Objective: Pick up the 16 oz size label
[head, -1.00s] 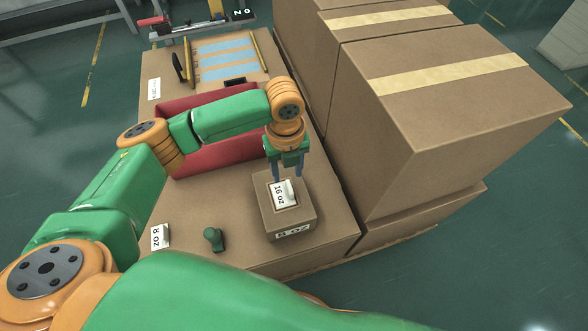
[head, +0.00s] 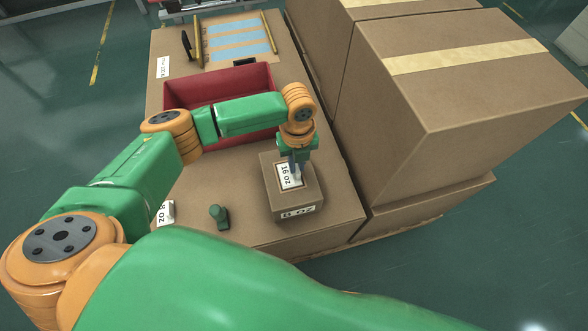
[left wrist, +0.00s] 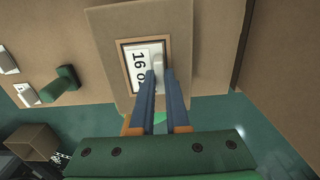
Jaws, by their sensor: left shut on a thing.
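The 16 oz size label (head: 290,176) is a white plate with black print and a raised white grip. It lies in a framed recess on top of a small brown box (head: 292,201) that bears an 8 oz marking on its front. My left gripper (head: 296,174) comes down from above and is shut on the label's grip. In the left wrist view the label (left wrist: 139,68) sits flat in its frame, and the two blue fingers of the left gripper (left wrist: 159,76) close around the raised grip, hiding part of it. My right gripper is not in view.
An 8 oz label (head: 166,212) and a green knob-like piece (head: 219,216) lie left of the box. A red bin (head: 262,80) stands behind. Big cartons (head: 450,110) wall off the right side. The surface between knob and box is clear.

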